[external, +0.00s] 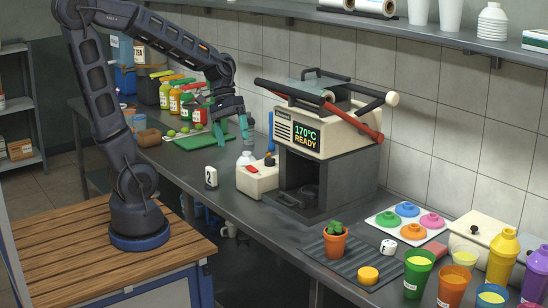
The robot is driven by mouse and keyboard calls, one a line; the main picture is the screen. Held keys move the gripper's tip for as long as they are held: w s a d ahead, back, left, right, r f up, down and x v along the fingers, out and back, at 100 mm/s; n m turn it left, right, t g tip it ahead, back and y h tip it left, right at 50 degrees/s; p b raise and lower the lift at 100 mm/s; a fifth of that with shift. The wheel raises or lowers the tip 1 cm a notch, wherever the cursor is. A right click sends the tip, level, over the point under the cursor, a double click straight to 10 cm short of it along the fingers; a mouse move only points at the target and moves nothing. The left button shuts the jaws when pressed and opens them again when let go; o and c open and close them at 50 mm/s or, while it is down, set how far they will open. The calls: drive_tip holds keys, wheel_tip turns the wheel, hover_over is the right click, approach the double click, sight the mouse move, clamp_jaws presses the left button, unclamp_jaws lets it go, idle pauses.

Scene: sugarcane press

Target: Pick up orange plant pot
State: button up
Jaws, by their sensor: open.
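The orange plant pot (335,243) stands upright on a dark ribbed mat (338,266) near the front right of the counter. A green plant grows from its top. My gripper (233,127) has teal fingers and hangs open and empty over the back left of the counter, beside the green cutting board. It is far from the pot, with the press between them along the counter. Nothing hides the pot.
The press (322,135) has a red-handled lever sticking out. A white tray (408,221) of colored lids lies behind.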

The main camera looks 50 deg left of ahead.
sight(336, 235)
drive_tip(key=w+d+f+n+g+h, duration=0.25)
drive_tip(key=w+d+f+h, duration=0.2)
drive_tip(key=d, duration=0.45)
drive_tip(key=w+d+f+n+g+h, duration=0.1)
drive_tip(key=w+d+f+n+h, duration=0.3)
drive_tip(key=d+f, duration=0.3)
drive_tip(key=w+d+f+n+t+h, duration=0.1)
drive_tip(key=w+d+f+n+t, duration=0.1)
drive_tip(key=f, duration=0.3)
drive_tip(key=w+d+f+n+t+h, duration=0.2)
drive_tip(key=w+d+f+n, duration=0.1)
drive_tip(key=f+n, duration=0.2)
drive_tip(key=w+d+f+n+t+h, duration=0.1)
drive_tip(key=w+d+f+n+t, duration=0.1)
drive_tip(key=f, duration=0.4)
drive_tip(key=shift+w+d+f+n, duration=0.1)
drive_tip(key=shift+w+d+n, duration=0.05)
drive_tip(key=shift+d+n, duration=0.65)
drive_tip(key=shift+w+d, duration=0.2)
drive_tip(key=shift+d, duration=2.2)
drive_tip(key=c, duration=1.3)
